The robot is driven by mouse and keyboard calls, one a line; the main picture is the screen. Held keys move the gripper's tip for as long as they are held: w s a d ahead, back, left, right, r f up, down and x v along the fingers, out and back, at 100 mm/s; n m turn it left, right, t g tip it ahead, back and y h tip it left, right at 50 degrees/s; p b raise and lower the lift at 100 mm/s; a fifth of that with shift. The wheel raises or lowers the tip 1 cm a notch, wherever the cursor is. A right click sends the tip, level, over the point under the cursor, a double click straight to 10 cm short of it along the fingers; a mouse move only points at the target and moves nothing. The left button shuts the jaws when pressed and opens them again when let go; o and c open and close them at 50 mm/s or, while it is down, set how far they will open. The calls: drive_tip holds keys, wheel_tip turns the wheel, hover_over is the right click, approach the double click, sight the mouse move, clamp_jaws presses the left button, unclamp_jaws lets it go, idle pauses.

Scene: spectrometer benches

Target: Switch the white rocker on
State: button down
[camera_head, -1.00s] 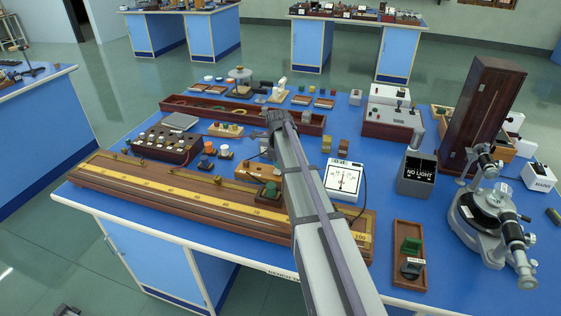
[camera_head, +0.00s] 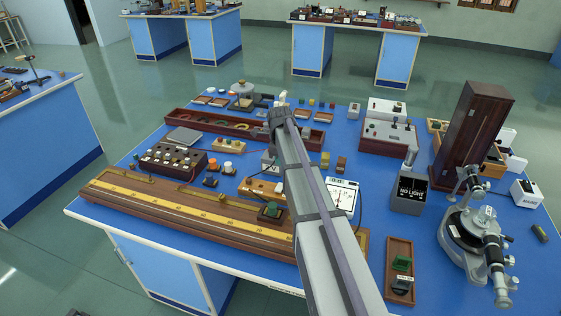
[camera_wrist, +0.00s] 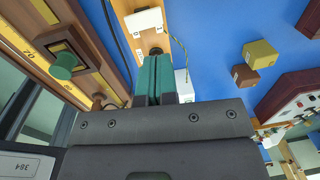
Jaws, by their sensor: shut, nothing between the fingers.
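A narrow wooden block (camera_wrist: 155,42) carries a white rectangular piece (camera_wrist: 144,22), which may be the white rocker; its on or off position cannot be read. The same block seems to show in the head view (camera_head: 256,186), beside the metre-rule board and partly behind my arm. My gripper (camera_wrist: 155,68) points at the block in the wrist view. Its green fingers are together, with nothing between them. The fingertips appear just short of the white piece, over the wood; I cannot tell whether they touch. In the head view my arm hides the fingers.
The metre-rule board (camera_head: 190,212) with a green knob (camera_wrist: 65,66) lies alongside. A white meter (camera_head: 341,198) stands to the right. Yellow (camera_wrist: 260,54) and brown (camera_wrist: 245,75) blocks stand farther right. A thin green-yellow wire (camera_wrist: 184,62) runs close to the fingers.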

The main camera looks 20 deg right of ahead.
drive_tip(key=r+p, duration=0.1)
drive_tip(key=r, duration=0.2)
drive_tip(key=r+p, duration=0.1)
drive_tip(key=shift+w+d+r+p, duration=0.25)
drive_tip(key=shift+r+p, duration=0.1)
